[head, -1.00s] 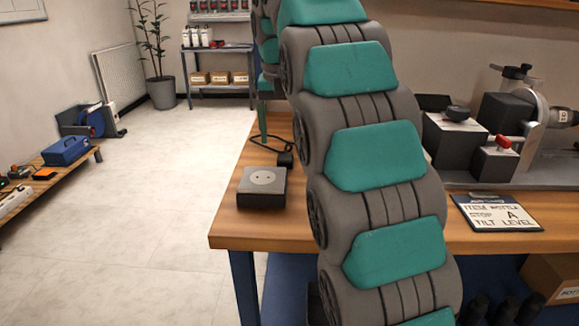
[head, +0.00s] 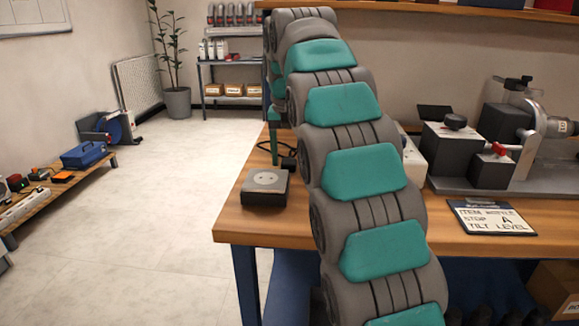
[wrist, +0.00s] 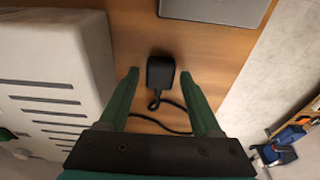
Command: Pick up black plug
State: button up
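The black plug (wrist: 160,73) lies on the wooden bench top in the wrist view, with its black cable (wrist: 170,103) curling away from it. My gripper (wrist: 160,76) is open, and its two green fingers stand on either side of the plug with gaps between them and it. I cannot tell the exact height of the fingers above the bench. In the head view the plug (head: 289,162) is mostly hidden by my arm, and one green finger (head: 274,145) shows beside it.
A grey socket box (head: 265,187) sits near the bench's left corner, and it also shows in the wrist view (wrist: 215,8). A white slotted housing (wrist: 50,75) stands close to the left finger. A clamp machine (head: 480,150) and a sign (head: 491,217) are on the right.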

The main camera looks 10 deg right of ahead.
grip_shut()
dwell(0.3)
jog(key=shift+r, duration=0.15)
